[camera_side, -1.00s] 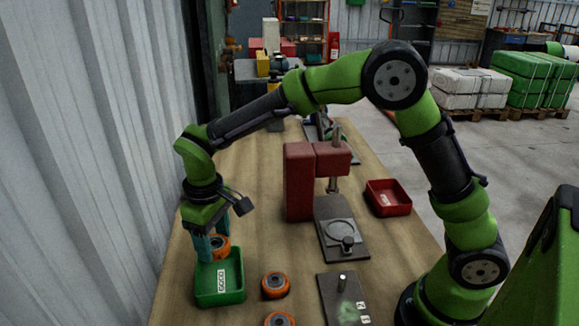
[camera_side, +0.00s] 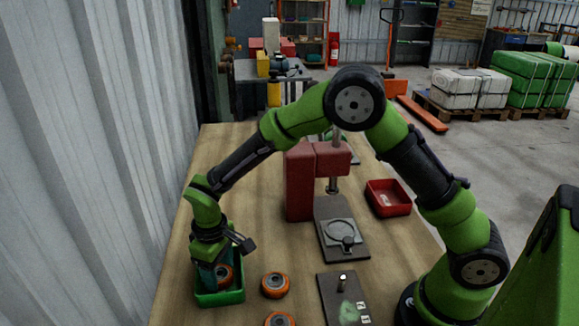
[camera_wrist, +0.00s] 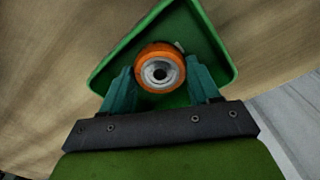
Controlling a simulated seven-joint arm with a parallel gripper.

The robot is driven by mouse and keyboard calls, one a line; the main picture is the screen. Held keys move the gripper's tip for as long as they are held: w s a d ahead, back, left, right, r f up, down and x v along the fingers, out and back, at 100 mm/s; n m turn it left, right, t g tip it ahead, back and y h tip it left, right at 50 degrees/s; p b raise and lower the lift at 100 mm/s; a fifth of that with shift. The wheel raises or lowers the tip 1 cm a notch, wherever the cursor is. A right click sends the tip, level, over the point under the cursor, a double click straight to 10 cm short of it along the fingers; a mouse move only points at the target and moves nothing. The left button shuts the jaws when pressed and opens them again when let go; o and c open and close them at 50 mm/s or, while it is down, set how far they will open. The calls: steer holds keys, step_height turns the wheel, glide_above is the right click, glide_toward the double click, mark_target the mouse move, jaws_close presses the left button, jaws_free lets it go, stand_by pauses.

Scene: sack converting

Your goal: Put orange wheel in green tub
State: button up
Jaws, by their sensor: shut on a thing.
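An orange wheel with a grey hub (camera_wrist: 160,71) sits between the teal fingers of my gripper (camera_wrist: 163,88) in the wrist view. My gripper is shut on it. In the side view the wheel (camera_side: 224,273) is partly hidden by my gripper (camera_side: 215,275), low inside the green tub's opening. The green tub (camera_side: 222,298) stands on the table at the left front, and its wall also shows in the wrist view (camera_wrist: 214,40). Whether the wheel touches the tub floor I cannot tell.
Two more orange wheels (camera_side: 275,285) (camera_side: 280,319) lie right of the tub. A dark plate with a peg (camera_side: 335,300), a red press (camera_side: 300,180) and a red tray (camera_side: 388,197) stand further right. A corrugated wall (camera_side: 90,160) runs along the left.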

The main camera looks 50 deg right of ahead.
mark_target(220, 273)
steer(key=shift+f, duration=0.15)
steer(key=o, duration=1.3)
steer(key=s+d+r+m+t, duration=0.1)
steer(key=d+r, duration=0.1)
steer(key=r, duration=0.7)
steer(key=s+d+r, duration=0.2)
steer(key=r, duration=0.6)
steer(key=s+d+r+m+t, duration=0.2)
steer(key=s+d, duration=0.1)
steer(key=s, duration=0.2)
steer(key=s+d+r+m+t+y, duration=0.1)
steer(key=s+d+r+m+t, duration=0.1)
steer(key=s+d, duration=0.2)
steer(key=s+d+r+m+t+y, duration=0.1)
steer(key=s+d+r+m+t, duration=0.1)
steer(key=s+d, duration=0.2)
steer(key=shift+s+m, duration=0.4)
steer(key=shift+s, duration=0.9)
